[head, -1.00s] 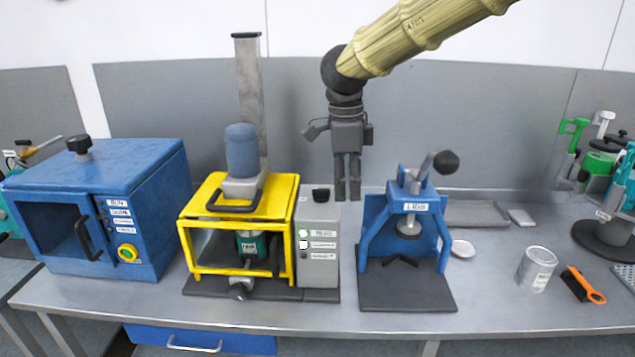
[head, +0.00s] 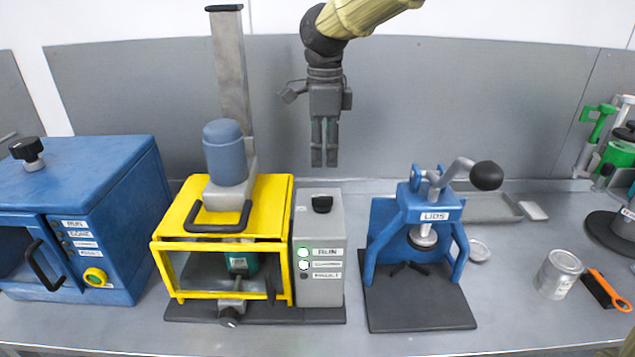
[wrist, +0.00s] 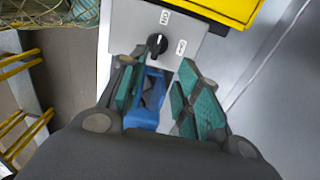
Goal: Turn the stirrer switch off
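The stirrer switch is a black rotary knob (head: 322,203) on top of the grey control box (head: 333,240), right of the yellow guard. In the wrist view the knob (wrist: 157,44) has a white pointer mark toward the upper of two small labels, whose text I cannot read surely. My gripper (head: 324,164) points down above and behind the box, apart from the knob. In the wrist view its teal-padded fingers (wrist: 160,95) are spread and empty, with the knob beyond them.
The yellow guard (head: 225,243) with the blue stirrer motor (head: 225,150) and tall column (head: 228,65) stands left of the box. The blue lid press (head: 420,225) with its lever stands to the right. A can (head: 558,273) is farther right.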

